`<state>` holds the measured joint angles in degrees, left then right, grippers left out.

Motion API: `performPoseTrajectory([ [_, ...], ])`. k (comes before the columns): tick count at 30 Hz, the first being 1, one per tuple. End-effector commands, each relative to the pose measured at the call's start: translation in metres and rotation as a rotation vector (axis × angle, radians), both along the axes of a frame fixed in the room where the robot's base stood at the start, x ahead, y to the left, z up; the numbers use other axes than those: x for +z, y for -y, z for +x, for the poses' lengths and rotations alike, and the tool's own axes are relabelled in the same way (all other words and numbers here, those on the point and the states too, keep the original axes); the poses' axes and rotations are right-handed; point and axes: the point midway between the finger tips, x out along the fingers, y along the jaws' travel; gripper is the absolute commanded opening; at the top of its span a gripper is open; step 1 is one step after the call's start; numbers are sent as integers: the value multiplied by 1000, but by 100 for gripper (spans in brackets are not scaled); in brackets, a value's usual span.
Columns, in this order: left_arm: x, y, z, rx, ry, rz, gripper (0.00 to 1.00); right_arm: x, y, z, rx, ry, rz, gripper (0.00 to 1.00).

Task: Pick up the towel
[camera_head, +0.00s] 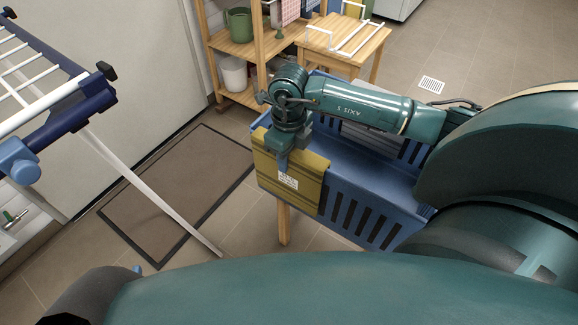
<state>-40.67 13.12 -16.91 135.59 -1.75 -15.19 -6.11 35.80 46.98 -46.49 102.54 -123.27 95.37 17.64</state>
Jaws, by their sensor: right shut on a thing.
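The towel (279,186) is olive yellow with a small white label, and hangs over the left end of a blue slotted laundry basket (352,197). My right arm reaches in from the right over the basket. My right gripper (283,166) points down at the towel's top edge and is shut on the towel. The arm and gripper hide part of the basket's inside. My left gripper does not show.
A white and blue drying rack (62,105) stands at the left, its white leg slanting across a brown floor mat (178,185). A wooden shelf (262,45) and small wooden table (350,45) stand behind the basket. Tiled floor lies open at the upper right.

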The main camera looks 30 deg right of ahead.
Motion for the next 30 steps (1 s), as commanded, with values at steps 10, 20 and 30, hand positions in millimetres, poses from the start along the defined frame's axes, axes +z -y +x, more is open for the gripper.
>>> performPoseTrajectory([
  [10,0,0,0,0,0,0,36,1,0,1,0,3,1,0],
  [20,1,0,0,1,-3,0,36,6,0,1,-1,3,0,0],
  [30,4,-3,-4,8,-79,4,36,54,0,2,1,6,0,0],
])
